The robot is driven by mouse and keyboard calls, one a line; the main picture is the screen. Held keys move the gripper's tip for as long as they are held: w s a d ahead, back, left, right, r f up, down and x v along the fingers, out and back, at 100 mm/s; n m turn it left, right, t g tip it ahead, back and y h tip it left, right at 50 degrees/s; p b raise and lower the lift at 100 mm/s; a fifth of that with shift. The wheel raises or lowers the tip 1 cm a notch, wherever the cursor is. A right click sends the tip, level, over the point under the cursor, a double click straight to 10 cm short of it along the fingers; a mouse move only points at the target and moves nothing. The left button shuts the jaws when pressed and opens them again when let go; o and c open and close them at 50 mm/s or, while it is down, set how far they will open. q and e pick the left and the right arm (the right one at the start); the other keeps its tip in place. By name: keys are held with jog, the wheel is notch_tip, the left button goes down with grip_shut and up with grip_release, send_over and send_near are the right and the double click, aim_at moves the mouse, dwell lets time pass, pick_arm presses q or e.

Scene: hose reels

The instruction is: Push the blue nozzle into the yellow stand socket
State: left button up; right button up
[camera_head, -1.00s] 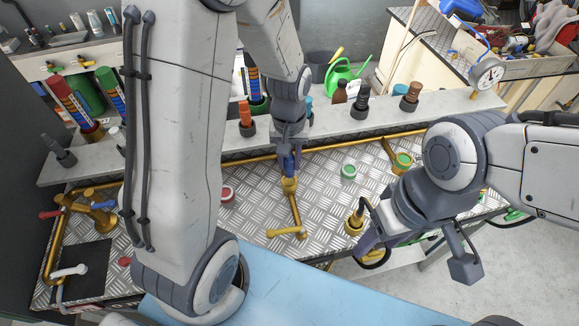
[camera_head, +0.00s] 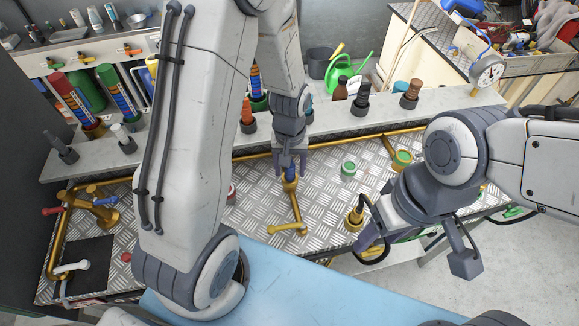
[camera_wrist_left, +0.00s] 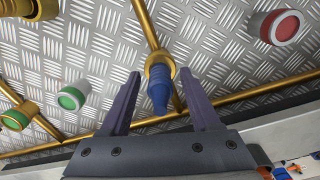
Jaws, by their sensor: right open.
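The blue nozzle (camera_head: 290,173) stands in the yellow stand socket (camera_head: 289,184) on the metal deck. In the left wrist view the nozzle (camera_wrist_left: 160,92) has one end inside the ring of the socket (camera_wrist_left: 158,61); how deep it sits cannot be told. My left gripper (camera_head: 290,165) is open, its purple fingers on either side of the nozzle with a gap on both sides. It also shows in the left wrist view (camera_wrist_left: 163,82). My right gripper (camera_head: 366,240) is open at the deck's right side, partly hidden by its own wrist.
A yellow lever handle (camera_head: 287,229) lies in front of the socket. A green-topped cap (camera_head: 348,168) and another brass fitting (camera_head: 354,218) stand to the right. A grey shelf (camera_head: 330,123) with several nozzles runs behind. Brass pipes edge the deck.

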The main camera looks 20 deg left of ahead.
pick_arm(q)
jog(key=shift+r, duration=0.35)
notch_tip(320, 180, up, 11)
jog(key=shift+r, duration=0.1)
jog(key=s+d+r+m, duration=0.1)
jog(key=s+d+m, duration=0.4)
jog(key=s, duration=0.4)
jog(key=s+d+r+m+h, duration=0.1)
jog(key=s+d+r+m, duration=0.1)
jog(key=s+d+m, duration=0.4)
jog(key=s+d, duration=0.1)
jog(key=s, duration=0.2)
jog(key=shift+d+r, duration=0.2)
jog(key=shift+f+b, duration=0.35)
jog(key=shift+b, duration=0.2)
